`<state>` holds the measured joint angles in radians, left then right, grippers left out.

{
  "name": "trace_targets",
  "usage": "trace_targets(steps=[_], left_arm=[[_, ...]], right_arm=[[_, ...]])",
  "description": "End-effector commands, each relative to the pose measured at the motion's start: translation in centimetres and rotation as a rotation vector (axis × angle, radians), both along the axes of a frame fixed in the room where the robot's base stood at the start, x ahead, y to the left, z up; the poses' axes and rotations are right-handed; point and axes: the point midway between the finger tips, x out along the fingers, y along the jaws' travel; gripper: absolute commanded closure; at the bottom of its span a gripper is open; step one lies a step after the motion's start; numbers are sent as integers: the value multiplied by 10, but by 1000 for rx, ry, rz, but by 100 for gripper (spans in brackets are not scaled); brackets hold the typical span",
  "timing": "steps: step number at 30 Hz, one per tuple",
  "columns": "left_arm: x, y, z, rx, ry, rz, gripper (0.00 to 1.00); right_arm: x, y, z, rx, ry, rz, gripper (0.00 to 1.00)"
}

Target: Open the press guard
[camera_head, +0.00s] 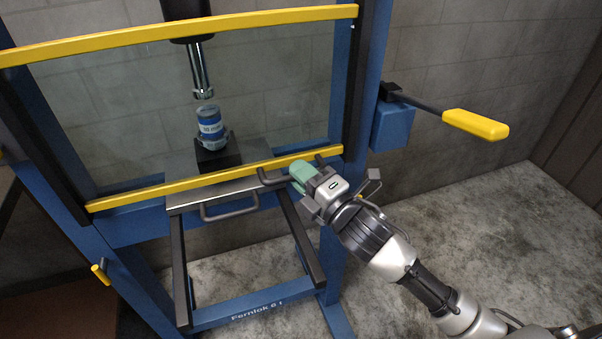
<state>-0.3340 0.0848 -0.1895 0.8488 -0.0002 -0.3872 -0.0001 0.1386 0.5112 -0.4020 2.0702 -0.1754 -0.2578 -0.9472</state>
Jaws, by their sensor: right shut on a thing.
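The press guard (190,186) is a clear panel with yellow bars along its top and bottom, standing across the front of the blue press frame (362,75). It looks lowered, with its bottom bar at the level of the press bed. A dark guard handle (270,178) sticks out near the right end of the bottom bar. My right gripper (303,174) is at this handle, shut on it, with its arm coming from the lower right. The fingertips partly hide the handle. My left gripper is not in view.
Behind the clear panel, a blue labelled part (210,124) stands on a dark block under the press ram (198,68). A lever with a yellow grip (475,124) juts out at the right. A grey drawer-like handle (230,212) sits below the bed. The floor at right is clear.

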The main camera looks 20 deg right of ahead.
Motion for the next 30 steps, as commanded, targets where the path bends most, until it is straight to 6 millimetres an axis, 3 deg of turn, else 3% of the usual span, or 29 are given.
trace_targets(steps=[4,12,23,30], left_arm=[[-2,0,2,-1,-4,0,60],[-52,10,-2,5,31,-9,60],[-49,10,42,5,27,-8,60],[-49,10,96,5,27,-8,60]], right_arm=[[0,0,3,-1,2,0,100],[0,0,24,-1,0,0,100],[0,0,69,-1,-3,0,100],[0,0,128,-1,-4,0,100]])
